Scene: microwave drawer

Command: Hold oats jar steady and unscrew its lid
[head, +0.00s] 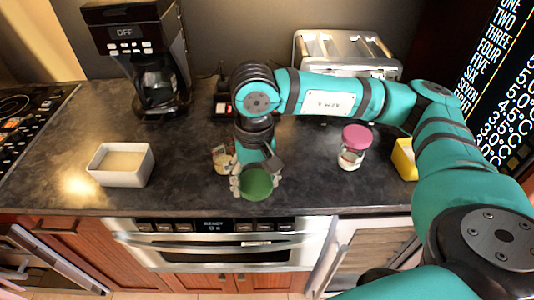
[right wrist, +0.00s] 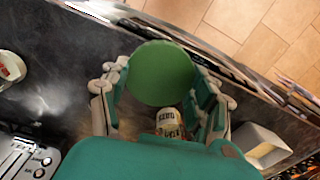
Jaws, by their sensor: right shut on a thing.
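My right gripper (head: 257,181) is shut on a round green lid (head: 258,184), near the counter's front edge. The right wrist view shows the lid (right wrist: 160,72) between the two fingers (right wrist: 160,85). The oats jar (head: 221,158), with a tan label, stands just behind and to the left of the lid in the head view, partly hidden by the gripper. Its label (right wrist: 168,117) shows beyond the lid in the right wrist view. The lid appears apart from the jar, though their exact gap is hard to tell. My left gripper is in neither view.
A pink-lidded jar (head: 352,147) and a yellow object (head: 404,159) stand to the right. A white rectangular container (head: 120,175) is at the left. A coffee maker (head: 150,60) and a toaster (head: 335,45) stand at the back. The microwave drawer (head: 220,243) is below the counter.

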